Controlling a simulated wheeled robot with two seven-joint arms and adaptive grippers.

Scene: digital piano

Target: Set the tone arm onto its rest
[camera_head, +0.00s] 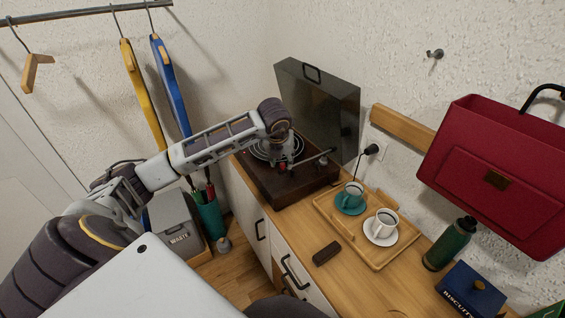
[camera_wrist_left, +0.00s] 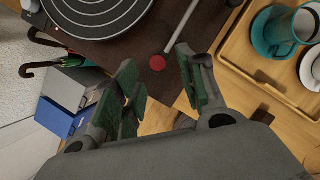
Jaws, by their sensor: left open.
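The record player (camera_head: 300,187) stands on the wooden cabinet top with its dark lid (camera_head: 325,105) raised behind it. Its platter (camera_head: 262,150) is partly hidden by my left arm. The tone arm (camera_head: 313,159) is a thin pale rod; in the left wrist view it (camera_wrist_left: 184,40) runs down to the right of the platter (camera_wrist_left: 95,14), its end near the right finger. I cannot make out the rest. My left gripper (camera_head: 284,166) is open and empty above the deck; in the left wrist view its fingers lie either side of a red round part (camera_wrist_left: 158,63). My right gripper is not in view.
Right of the player, a wooden tray (camera_head: 372,259) holds a teal cup (camera_head: 352,195) and a white cup (camera_head: 386,222). A dark brown block (camera_head: 326,253) lies in front. A green bottle (camera_head: 449,244) and a blue biscuit box (camera_head: 470,291) stand further right.

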